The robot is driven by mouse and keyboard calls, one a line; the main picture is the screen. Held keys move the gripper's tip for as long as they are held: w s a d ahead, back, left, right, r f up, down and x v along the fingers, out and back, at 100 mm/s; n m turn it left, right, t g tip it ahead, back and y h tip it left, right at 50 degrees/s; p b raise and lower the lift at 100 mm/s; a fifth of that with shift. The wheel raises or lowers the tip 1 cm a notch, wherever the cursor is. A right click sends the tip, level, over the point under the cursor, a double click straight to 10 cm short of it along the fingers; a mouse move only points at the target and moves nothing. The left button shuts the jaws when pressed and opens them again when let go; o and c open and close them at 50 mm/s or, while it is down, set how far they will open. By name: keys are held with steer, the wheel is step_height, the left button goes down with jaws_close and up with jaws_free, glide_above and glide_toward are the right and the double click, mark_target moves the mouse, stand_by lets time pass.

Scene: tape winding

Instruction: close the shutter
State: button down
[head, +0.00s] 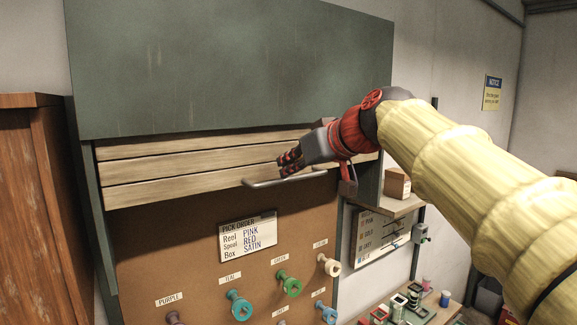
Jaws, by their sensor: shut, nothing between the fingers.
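The shutter (150,171) is a set of wooden slats showing below a large green-grey panel (230,70). It covers only the top strip of the opening, and the board below is uncovered. A grey bar handle (262,184) runs along the shutter's lower edge. My gripper (283,163) is shut and empty, its dark red-marked fingers just above the handle's right part, in front of the slats. I cannot tell whether the fingers touch the handle or slats. My gripper and arm hide the right end of the slats.
Below the shutter, a brown board (150,255) carries several coloured spools on pegs and a pick order card (247,238). A wooden cabinet (30,210) stands at the left. At the right are a shelf with a small box (397,184) and a bench with small items.

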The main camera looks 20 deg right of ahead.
step_height(320, 180, down, 17)
steer(key=b, duration=1.4)
steer(key=shift+b, duration=0.35)
